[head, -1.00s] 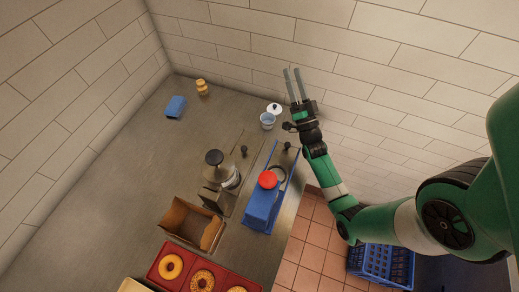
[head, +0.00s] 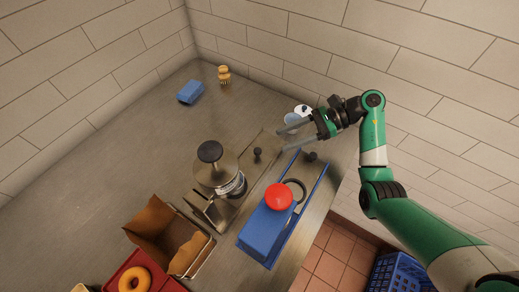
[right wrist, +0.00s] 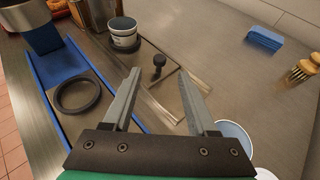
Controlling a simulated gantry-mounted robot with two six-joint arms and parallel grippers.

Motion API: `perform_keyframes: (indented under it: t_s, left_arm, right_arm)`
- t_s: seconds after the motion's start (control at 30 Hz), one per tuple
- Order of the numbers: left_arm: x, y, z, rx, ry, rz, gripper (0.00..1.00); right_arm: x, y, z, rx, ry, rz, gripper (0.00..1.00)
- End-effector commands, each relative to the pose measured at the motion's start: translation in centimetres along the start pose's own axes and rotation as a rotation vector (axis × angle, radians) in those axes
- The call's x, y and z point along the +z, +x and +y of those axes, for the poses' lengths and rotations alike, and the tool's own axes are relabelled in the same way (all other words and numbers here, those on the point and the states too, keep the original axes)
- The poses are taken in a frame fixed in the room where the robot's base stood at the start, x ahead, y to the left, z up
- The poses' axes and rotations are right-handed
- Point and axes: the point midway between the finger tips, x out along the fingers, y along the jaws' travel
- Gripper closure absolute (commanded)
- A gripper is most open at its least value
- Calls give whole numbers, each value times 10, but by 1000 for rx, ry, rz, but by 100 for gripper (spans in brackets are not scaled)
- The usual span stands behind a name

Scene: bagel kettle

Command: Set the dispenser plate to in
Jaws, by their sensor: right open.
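I cannot tell how far the plate is slid. My right gripper (head: 281,139) is open and empty, its fingers pointing left toward the knob. In the right wrist view the knob appears between and just beyond the fingertips (right wrist: 158,74), apparently untouched. My left gripper is not in view.
A blue press with a red top (head: 278,197) and a dark ring (right wrist: 77,95) stands on the near side.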

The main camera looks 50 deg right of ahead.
Motion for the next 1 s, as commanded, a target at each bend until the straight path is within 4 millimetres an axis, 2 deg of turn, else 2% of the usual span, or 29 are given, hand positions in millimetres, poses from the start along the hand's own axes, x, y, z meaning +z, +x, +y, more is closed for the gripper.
perform_keyframes:
  t_s: [0.2,0.4,0.53,0.77,0.87,1.0]
  left_arm:
    - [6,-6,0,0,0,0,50]
    - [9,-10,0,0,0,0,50]
    - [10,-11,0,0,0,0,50]
    - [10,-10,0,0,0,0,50]
    - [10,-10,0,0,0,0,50]
    - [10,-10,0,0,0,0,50]
  right_arm:
    - [-2,52,1,5,1,-1,42]
    - [-1,86,1,2,1,-1,42]
    - [0,95,1,1,2,-1,42]
    - [0,96,0,-1,2,-2,42]
    - [0,96,0,-1,2,-2,56]
    - [0,95,0,0,2,-2,81]
